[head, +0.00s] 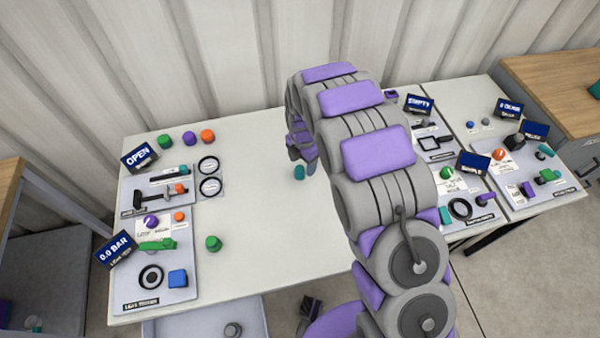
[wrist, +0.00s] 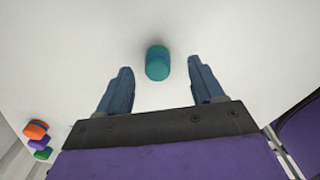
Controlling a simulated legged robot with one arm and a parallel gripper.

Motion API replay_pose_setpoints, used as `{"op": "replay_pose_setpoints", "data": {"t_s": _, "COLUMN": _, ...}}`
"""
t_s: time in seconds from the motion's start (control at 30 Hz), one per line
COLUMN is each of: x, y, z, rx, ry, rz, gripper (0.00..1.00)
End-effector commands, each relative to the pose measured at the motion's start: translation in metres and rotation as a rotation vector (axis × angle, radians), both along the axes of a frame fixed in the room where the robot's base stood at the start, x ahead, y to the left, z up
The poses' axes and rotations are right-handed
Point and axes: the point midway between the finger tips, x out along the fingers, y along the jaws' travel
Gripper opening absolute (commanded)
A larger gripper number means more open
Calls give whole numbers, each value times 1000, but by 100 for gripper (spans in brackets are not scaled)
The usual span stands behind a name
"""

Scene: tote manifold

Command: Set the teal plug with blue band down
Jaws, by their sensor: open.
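The teal plug with blue band (wrist: 157,64) stands on the white table (head: 262,240). In the wrist view it lies just beyond the fingertips, centred between them and apart from both. My gripper (wrist: 158,80) is open and empty, with a finger on each side of the gap. In the head view the plug (head: 299,172) shows as a small teal shape just below the gripper fingers (head: 306,165). My arm hides part of the table to the right of it.
Green, purple and orange plugs (head: 189,138) stand at the back left. Panels with signs, rings and valves line the left edge. A green plug (head: 213,243) stands beside them. More stations fill the right table. The table's middle is clear.

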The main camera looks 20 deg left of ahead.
Motion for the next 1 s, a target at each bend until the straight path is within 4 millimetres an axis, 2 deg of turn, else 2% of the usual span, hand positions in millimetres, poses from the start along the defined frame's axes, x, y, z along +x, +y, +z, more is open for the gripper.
{"op": "replay_pose_setpoints", "data": {"t_s": 0.03, "x": -1, "y": 1, "z": -11, "rx": -3, "ry": 3, "rz": 1, "gripper": 67}}
{"op": "replay_pose_setpoints", "data": {"t_s": 0.2, "x": -2, "y": 6, "z": -37, "rx": -6, "ry": 4, "rz": 1, "gripper": 67}}
{"op": "replay_pose_setpoints", "data": {"t_s": 0.3, "x": -2, "y": 6, "z": -43, "rx": -5, "ry": 1, "rz": 1, "gripper": 67}}
{"op": "replay_pose_setpoints", "data": {"t_s": 0.5, "x": -2, "y": 4, "z": -41, "rx": -1, "ry": 0, "rz": 1, "gripper": 67}}
{"op": "replay_pose_setpoints", "data": {"t_s": 1.0, "x": -1, "y": 6, "z": -42, "rx": -3, "ry": 0, "rz": 1, "gripper": 19}}
